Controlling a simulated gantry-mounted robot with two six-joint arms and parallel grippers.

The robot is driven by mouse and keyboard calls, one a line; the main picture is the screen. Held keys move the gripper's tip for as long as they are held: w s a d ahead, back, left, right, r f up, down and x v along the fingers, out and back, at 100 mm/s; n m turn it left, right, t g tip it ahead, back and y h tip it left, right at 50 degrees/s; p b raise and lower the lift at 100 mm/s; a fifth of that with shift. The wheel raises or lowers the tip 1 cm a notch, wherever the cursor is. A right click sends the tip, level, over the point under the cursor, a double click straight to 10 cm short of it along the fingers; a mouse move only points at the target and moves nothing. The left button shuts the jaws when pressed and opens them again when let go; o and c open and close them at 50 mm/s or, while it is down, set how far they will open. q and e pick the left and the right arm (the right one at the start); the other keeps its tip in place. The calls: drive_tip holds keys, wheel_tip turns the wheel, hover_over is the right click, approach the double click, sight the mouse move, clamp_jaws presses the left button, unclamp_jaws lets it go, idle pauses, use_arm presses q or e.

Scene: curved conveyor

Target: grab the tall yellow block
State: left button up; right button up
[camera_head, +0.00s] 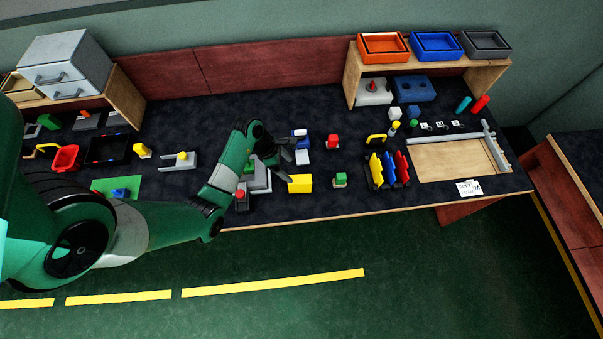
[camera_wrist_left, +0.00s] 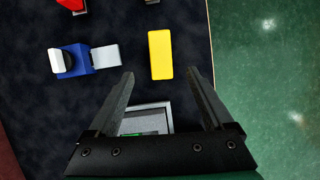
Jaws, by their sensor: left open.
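The tall yellow block (camera_head: 299,184) lies near the front edge of the dark table, just right of a grey fixture. In the left wrist view the yellow block (camera_wrist_left: 160,53) is an upright rectangle ahead of the fingers, its near end at the level of the fingertips. My left gripper (camera_head: 289,157) reaches in from the left, above the table and slightly behind the block in the head view. In its wrist view the left gripper (camera_wrist_left: 161,72) is open, with nothing held. My right gripper is not in view.
A blue-and-white piece (camera_wrist_left: 78,59) lies left of the block in the wrist view. A grey fixture (camera_wrist_left: 150,117) lies between the fingers. In the head view, a green-topped block (camera_head: 340,180) and coloured holders (camera_head: 388,169) stand to the right. The table's front edge is close.

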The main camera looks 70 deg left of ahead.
sight(299, 179)
use_arm(q)
drive_tip(key=b+x, duration=0.1)
drive_tip(key=x, duration=0.2)
drive_tip(key=shift+f, duration=0.35)
drive_tip(key=shift+w+d+f, duration=0.1)
drive_tip(key=shift+w+f, duration=0.15)
drive_tip(key=b+x, duration=0.2)
drive_tip(key=x, duration=0.3)
drive_tip(key=shift+s+f+b, duration=0.15)
drive_tip(key=shift+b, duration=0.25)
clamp_jaws()
